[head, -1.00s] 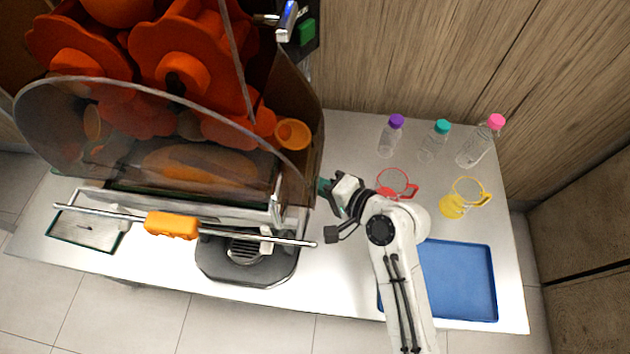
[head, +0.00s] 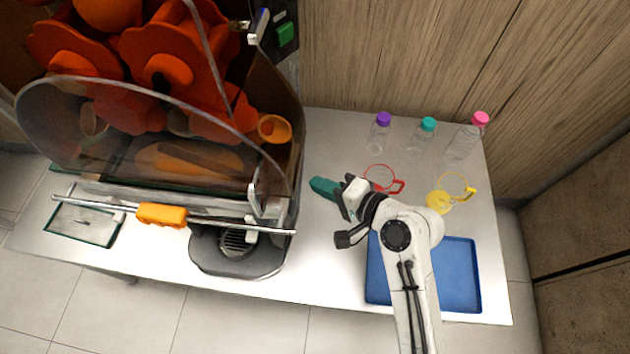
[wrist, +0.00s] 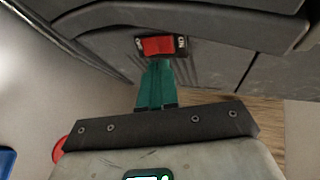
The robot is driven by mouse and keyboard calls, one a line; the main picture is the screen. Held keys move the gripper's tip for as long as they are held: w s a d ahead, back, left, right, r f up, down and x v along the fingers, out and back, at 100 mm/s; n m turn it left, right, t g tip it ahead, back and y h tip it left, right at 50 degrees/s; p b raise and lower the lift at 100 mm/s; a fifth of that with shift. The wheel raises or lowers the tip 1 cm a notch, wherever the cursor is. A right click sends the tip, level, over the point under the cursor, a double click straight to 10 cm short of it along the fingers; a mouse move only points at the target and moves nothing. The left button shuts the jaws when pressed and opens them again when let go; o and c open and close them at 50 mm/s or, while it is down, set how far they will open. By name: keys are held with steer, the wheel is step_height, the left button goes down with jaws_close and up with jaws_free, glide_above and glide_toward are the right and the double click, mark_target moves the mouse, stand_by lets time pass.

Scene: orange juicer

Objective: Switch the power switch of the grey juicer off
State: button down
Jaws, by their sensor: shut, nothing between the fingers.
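The grey juicer (head: 278,150) stands on the left of the table, with orange parts behind a clear cover. Its red power switch (wrist: 158,45) shows in the wrist view, set in a dark frame on the dark grey side panel, with an "ON" mark at its right end. My gripper (wrist: 154,66) has its green fingers shut and empty, with the tips just below the switch in the picture. I cannot tell whether they touch it. In the head view my gripper (head: 314,184) is to the right of the juicer's side, and the switch is not visible there.
A red-handled jug (head: 383,180), a yellow jug (head: 440,203) and bottles with purple (head: 383,118), teal (head: 428,123) and pink (head: 480,118) caps stand to the right. A blue tray (head: 462,270) lies at the front right. A wooden wall is behind.

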steer(key=v, duration=0.7)
steer(key=shift+s+d+r+b, duration=0.15)
steer(key=shift+d+r+b, duration=0.1)
steer(key=shift+r+b, duration=0.15)
steer(key=shift+f, duration=0.1)
